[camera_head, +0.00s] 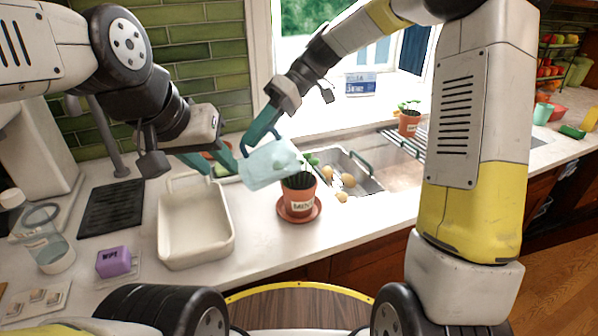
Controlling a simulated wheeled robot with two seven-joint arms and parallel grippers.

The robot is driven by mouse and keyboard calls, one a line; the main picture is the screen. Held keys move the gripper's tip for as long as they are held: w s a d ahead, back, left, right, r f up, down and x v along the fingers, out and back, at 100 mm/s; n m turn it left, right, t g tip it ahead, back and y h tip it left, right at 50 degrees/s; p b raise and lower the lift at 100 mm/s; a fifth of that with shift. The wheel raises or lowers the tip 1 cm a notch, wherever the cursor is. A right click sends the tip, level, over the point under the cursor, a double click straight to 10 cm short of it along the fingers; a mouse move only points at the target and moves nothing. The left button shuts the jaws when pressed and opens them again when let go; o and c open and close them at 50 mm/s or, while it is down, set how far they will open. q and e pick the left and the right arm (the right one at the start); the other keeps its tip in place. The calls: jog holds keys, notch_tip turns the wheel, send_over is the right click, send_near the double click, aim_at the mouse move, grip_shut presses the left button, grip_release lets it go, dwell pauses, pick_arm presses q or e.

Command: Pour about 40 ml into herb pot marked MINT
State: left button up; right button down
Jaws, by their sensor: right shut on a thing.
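The terracotta herb pot (299,200) has a white label that seems to read MINT. It stands upright on a terracotta saucer (312,213) on the counter, with dark green leaves. My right gripper (262,130) is shut on the blue handle of a pale translucent blue jug (268,166). The jug is tilted, its right end close above the pot and hiding part of the plant. I cannot make out a stream or the liquid level. My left gripper (213,164) is left of the jug, its teal fingers apart and seemingly empty, above the cream tray's far side.
A cream tray (166,225), a purple block (114,262) and a clear jar (45,245) are at left. A sink (362,181) with several potatoes is right of the pot. A second potted herb (409,122) stands behind. The counter's front strip is clear.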

aim_at(240, 160)
jog(key=shift+w+d+r+y+p, duration=0.2)
jog(key=shift+d+r+y+p, duration=0.45)
jog(key=shift+d+y, duration=0.05)
jog(key=shift+s+a+r+p, duration=0.1)
jog(key=shift+a+p, duration=0.45)
jog(key=shift+a, duration=0.3)
jog(key=shift+a, duration=0.15)
dwell(0.6)
jog(key=shift+r+n+y+p, duration=0.15)
jog(key=shift+n+y+p, duration=0.15)
jog(key=shift+p, duration=0.4)
jog(key=shift+s, duration=0.1)
jog(key=a+f+h, duration=0.2)
jog(key=a, duration=0.1)
jog(key=shift+s+a+t+h, duration=0.1)
jog(key=shift+s+t+h, duration=0.2)
jog(key=shift+s+h, duration=0.1)
jog(key=shift+f+h, duration=0.1)
jog(key=shift+h, duration=0.2)
jog(key=shift+s+a+f+m+h+b, duration=0.1)
jog(key=shift+a+m+h+b, duration=0.3)
jog(key=shift+h, duration=0.1)
